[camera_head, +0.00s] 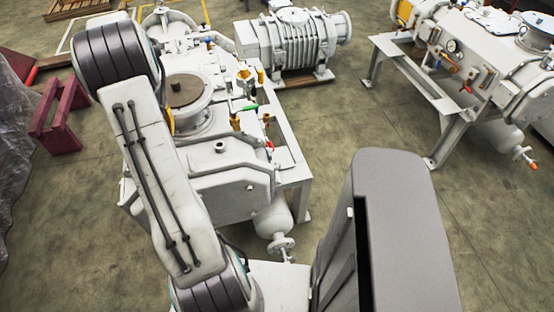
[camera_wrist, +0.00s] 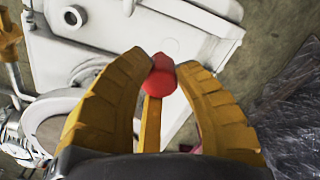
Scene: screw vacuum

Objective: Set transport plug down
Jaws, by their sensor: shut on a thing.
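In the wrist view, my gripper (camera_wrist: 163,66) has ribbed yellow fingers closed on a red transport plug (camera_wrist: 164,80). The plug sits at the fingertips, its rounded end showing between them. Behind it is a white machine housing (camera_wrist: 170,35); I cannot tell whether the plug touches it. The white screw vacuum machine (camera_head: 235,185) also stands left of centre in the head view. My arm hides part of it there, and my gripper and the held plug cannot be made out in that view.
A ribbed blower (camera_head: 295,40) stands on a pallet behind the machine. A second machine (camera_head: 480,65) on a frame is at right. A dark red stand (camera_head: 58,115) and plastic sheeting (camera_head: 15,130) are at left. Floor between the machines is clear.

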